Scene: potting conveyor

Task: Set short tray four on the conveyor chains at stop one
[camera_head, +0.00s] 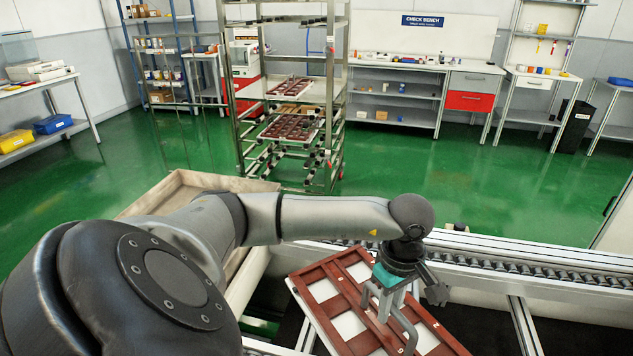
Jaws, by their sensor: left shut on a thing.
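A brown tray (343,290) with white square panels lies at the lower middle of the head view, turned at an angle. My left gripper (388,308) reaches over it from the left and is shut on the tray. The tray's lower edge runs out of the picture. The conveyor chain (540,270) runs along a pale rail behind and to the right of the tray. I cannot tell whether the tray touches the conveyor or hangs above it. No number on the tray or stop mark is readable. My right gripper is not in view.
A metal rack (333,95) with more brown trays (290,127) stands at the back middle. A beige trough (180,186) lies beyond my left arm. A cross bar (524,325) spans the conveyor at the right. The green floor (440,180) behind the conveyor is mostly clear.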

